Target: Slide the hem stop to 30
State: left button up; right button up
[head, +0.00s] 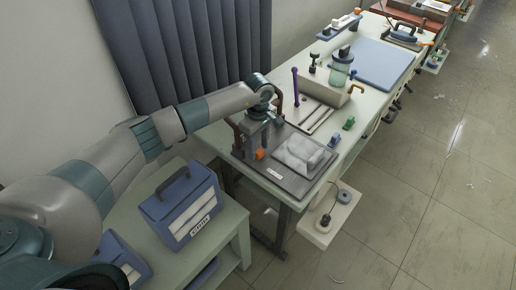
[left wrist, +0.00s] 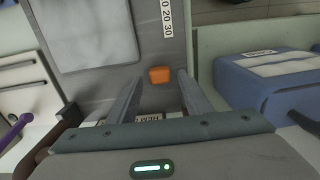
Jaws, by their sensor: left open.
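The hem stop is a small orange block (head: 260,154) on a dark grey plate (head: 292,182) at the near end of the long table. In the left wrist view the orange block (left wrist: 159,75) lies between my finger tips, with a gap on each side. My left gripper (head: 252,140) is open, low over the plate. A white scale strip (left wrist: 168,18) with 10, 20 and 30 is printed on the plate, ahead of the block in the wrist view. A HEM label (left wrist: 148,118) shows partly between the fingers. My right gripper is out of view.
A folded whitish cloth (head: 300,152) lies on the plate beside the stop. A blue case (head: 182,205) stands on a lower side table. A purple stick (head: 295,86) and a beige box (head: 325,90) are farther along the table. The floor at right is mostly clear.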

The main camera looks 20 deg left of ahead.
pick_arm(q)
notch_tip(320, 180, up, 9)
jog(key=b, duration=0.3)
notch_tip(320, 180, up, 6)
jog(key=b, duration=0.2)
send_over(258, 150)
jog(key=shift+s+r, duration=0.1)
jog(key=shift+r, duration=0.6)
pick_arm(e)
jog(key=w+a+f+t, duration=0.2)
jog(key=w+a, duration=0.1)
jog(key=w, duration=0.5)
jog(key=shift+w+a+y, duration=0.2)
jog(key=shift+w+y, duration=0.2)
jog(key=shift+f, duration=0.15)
